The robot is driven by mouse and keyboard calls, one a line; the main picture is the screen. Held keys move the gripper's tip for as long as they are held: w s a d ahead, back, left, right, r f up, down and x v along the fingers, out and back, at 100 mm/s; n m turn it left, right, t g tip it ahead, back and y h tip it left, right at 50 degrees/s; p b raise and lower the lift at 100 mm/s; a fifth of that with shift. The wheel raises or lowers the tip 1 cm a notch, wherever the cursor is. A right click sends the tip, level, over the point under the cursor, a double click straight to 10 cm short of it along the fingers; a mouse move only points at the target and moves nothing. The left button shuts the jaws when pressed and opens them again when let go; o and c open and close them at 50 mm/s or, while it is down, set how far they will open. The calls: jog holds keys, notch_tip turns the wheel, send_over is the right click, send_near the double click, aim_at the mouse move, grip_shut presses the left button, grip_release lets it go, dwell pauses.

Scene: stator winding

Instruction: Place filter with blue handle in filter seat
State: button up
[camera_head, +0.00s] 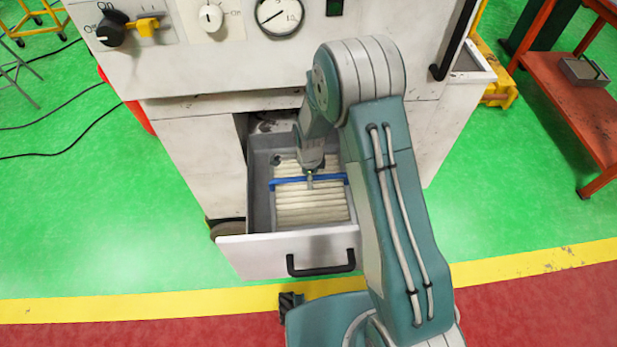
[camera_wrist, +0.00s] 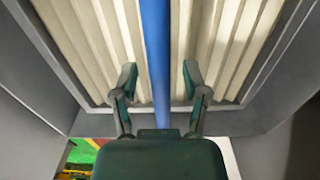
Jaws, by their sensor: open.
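The filter (camera_head: 312,207) is a pleated cream panel with a blue handle (camera_head: 288,182) across it. It lies inside the open grey drawer (camera_head: 261,205) of the white machine. In the wrist view the pleats (camera_wrist: 223,50) fill the top, and the blue handle (camera_wrist: 156,60) runs down the middle. My gripper (camera_wrist: 157,85) is open, with one finger on each side of the blue handle and a gap to it on both sides. In the head view my gripper (camera_head: 310,180) is over the handle inside the drawer. The filter's seating against the drawer bottom cannot be told.
The drawer front (camera_head: 240,255) with its black pull (camera_head: 320,265) faces me. The machine's panel (camera_head: 180,35) with knobs and a gauge rises behind. A red shelf trolley (camera_head: 565,85) stands at the right.

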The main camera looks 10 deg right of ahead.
notch_tip(320, 180, up, 12)
dwell(0.4)
jog(key=s+d+r+n+t, duration=0.1)
jog(key=s+d+r+n, duration=0.25)
jog(key=r, duration=0.55)
jog(key=s+d+r+n+t, duration=0.2)
jog(key=s+r+n, duration=0.25)
jog(key=r, duration=0.35)
jog(key=s+d+r+n+t, duration=0.1)
jog(key=s+r+n, duration=0.3)
jog(key=s, duration=0.4)
jog(key=s+d+r+n+t, duration=0.1)
jog(key=s+d+r+n, duration=0.2)
jog(key=s+n, duration=0.3)
jog(key=shift+s+d+r+t, duration=0.25)
jog(key=shift+s+r, duration=0.25)
jog(key=shift+s, duration=0.6)
jog(key=shift+a, duration=0.1)
